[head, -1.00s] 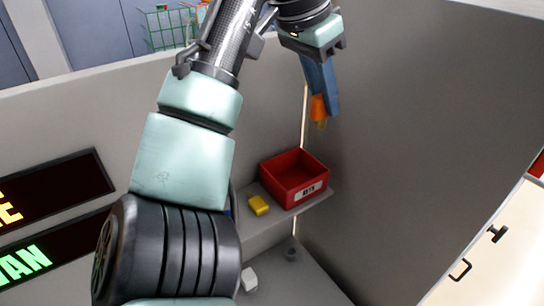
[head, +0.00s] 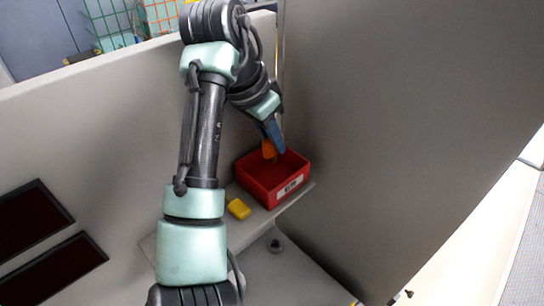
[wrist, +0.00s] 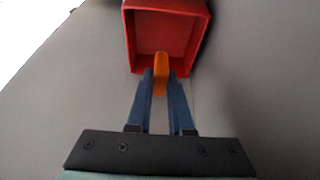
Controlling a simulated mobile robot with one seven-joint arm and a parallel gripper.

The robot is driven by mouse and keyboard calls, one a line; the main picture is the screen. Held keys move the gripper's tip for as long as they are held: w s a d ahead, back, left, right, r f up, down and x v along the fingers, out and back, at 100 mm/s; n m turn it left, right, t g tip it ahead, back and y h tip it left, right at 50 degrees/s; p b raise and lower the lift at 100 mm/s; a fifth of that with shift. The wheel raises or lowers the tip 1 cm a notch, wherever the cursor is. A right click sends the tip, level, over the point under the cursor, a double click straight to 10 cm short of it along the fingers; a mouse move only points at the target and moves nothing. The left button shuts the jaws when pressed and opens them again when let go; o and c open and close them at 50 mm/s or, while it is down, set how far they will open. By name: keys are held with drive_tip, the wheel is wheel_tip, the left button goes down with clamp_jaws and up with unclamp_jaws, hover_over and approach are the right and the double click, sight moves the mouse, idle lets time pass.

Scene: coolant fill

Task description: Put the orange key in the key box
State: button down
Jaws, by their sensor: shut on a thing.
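The orange key (head: 268,149) is held between the blue fingers of my gripper (head: 272,138), which is shut on it. In the wrist view the key (wrist: 161,64) sticks out past the fingertips of my gripper (wrist: 161,77). The key box is an open red box (head: 286,185) with a white label, standing on a small shelf in the corner. In the head view the key hangs over the back part of the box. In the wrist view the box (wrist: 131,44) lies just beyond the fingertips, and the key overlaps its opening. I cannot tell the exact height of the key above the floor of the box.
A yellow block-like item (head: 238,209) lies on the shelf (head: 262,222) just left of the box. Grey partition walls (head: 390,110) close in behind and to the right. A small dark round item (head: 275,245) sits below the shelf. Two dark panels (head: 32,217) are at left.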

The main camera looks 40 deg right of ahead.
sight(272, 162)
drive_tip(key=shift+f+p, duration=0.7)
drive_tip(key=shift+f, duration=1.85)
drive_tip(key=shift+f, duration=0.15)
drive_tip(key=c, duration=0.8)
unclamp_jaws()
drive_tip(key=b+v, duration=0.1)
drive_tip(key=v, duration=1.1)
